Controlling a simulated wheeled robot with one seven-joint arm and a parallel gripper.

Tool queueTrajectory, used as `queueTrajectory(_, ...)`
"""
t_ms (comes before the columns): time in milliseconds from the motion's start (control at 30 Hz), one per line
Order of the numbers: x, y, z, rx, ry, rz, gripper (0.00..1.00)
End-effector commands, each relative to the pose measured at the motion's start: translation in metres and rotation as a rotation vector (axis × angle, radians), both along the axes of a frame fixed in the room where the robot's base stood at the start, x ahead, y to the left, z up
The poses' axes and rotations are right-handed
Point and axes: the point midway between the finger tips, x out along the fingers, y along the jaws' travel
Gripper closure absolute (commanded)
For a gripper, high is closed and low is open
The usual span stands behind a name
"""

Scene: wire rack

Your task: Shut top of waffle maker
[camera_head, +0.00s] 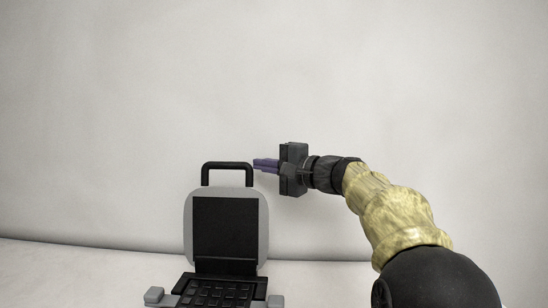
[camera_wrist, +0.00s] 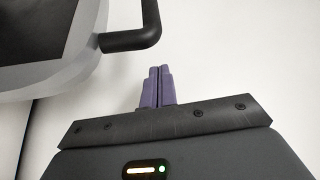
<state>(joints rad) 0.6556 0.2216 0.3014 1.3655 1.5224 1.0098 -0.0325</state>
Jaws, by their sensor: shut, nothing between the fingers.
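The waffle maker stands open in the head view. Its grey lid (camera_head: 187,225) is raised upright, with a dark inner plate facing me and a black loop handle (camera_head: 228,165) on its top edge. The dark gridded base plate (camera_head: 217,291) lies flat at the bottom of the picture, its front cut off. My gripper (camera_head: 256,164) is shut and empty, with purple fingers pointing left at the right side of the handle. In the wrist view the shut fingers (camera_wrist: 157,86) are below and right of the handle (camera_wrist: 140,35). I cannot tell whether they touch it.
A plain white wall (camera_head: 400,100) fills the background. The pale surface (camera_head: 90,270) left of the waffle maker is clear. Grey blocks stick out at both sides of the base. My arm comes in from the lower right.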

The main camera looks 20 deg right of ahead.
Motion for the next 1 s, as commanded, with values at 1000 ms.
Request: queueTrajectory(1000,-0.026,0.01,-0.002,-0.012,-0.028,-0.01,1.0)
